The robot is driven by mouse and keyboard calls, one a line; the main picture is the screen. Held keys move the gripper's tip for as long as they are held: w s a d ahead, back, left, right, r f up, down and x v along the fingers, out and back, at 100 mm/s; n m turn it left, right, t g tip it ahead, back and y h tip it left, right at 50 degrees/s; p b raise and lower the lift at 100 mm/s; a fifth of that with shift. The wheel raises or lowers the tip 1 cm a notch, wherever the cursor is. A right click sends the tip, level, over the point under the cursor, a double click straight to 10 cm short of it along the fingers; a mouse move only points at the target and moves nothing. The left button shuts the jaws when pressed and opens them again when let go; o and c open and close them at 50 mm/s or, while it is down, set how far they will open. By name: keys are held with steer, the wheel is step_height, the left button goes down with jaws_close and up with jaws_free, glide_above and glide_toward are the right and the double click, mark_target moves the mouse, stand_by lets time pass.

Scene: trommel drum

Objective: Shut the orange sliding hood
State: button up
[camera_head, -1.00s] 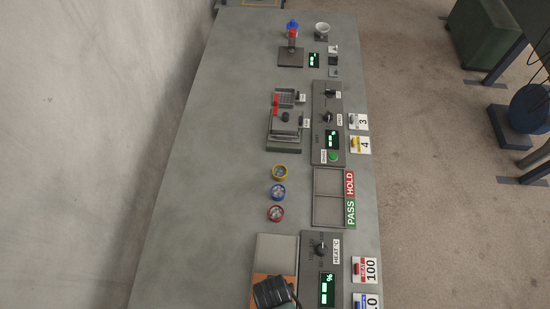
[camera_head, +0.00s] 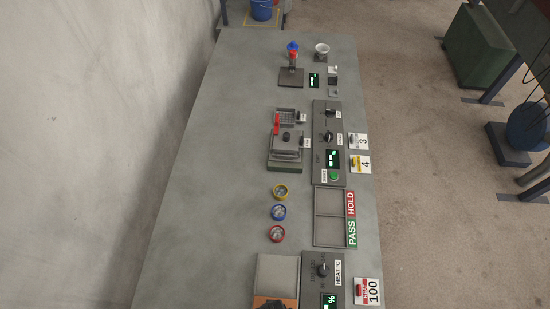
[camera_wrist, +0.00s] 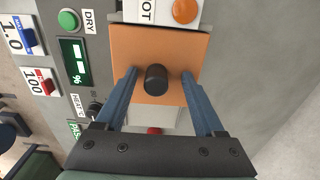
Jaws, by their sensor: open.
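The orange sliding hood (camera_wrist: 185,56) fills the upper middle of the wrist view, with a dark round knob (camera_wrist: 156,79) standing on it. My gripper (camera_wrist: 158,73) is open over the hood. Its two blue fingers lie on either side of the knob, with a visible gap on each side. A pale grey surface (camera_wrist: 165,117) lies beside the hood's lower edge, partly hidden by the fingers. In the head view only a strip of the orange hood (camera_head: 259,301) shows at the bottom edge, against a beige-grey panel (camera_head: 277,275). A dark shape there is cut off.
Beside the hood are a control panel with a green percent display (camera_wrist: 75,63), a green button (camera_wrist: 68,19) and a HEAT dial (camera_head: 322,270). An orange button (camera_wrist: 185,10) sits beyond the hood. Farther up are PASS/HOLD trays (camera_head: 330,217) and several coloured-rim cups. The bench's left side is clear.

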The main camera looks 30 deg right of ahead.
steer(key=shift+o, duration=0.6)
steer(key=shift+s+d+r+p, duration=0.2)
steer(key=shift+s+r+p, duration=0.15)
steer(key=shift+s+r, duration=0.1)
steer(key=shift+w+r+p, duration=0.1)
steer(key=shift+r+p, duration=0.6)
step_height(320, 180, up, 2)
steer(key=shift+w+a+r+p, duration=0.1)
steer(key=shift+p, duration=0.45)
steer(key=shift+r, duration=1.05)
steer(key=s+a+r, duration=0.1)
steer(key=s+r, duration=0.5)
steer(key=s, duration=0.1)
steer(key=shift+s, duration=0.4)
steer(key=shift+w, duration=0.1)
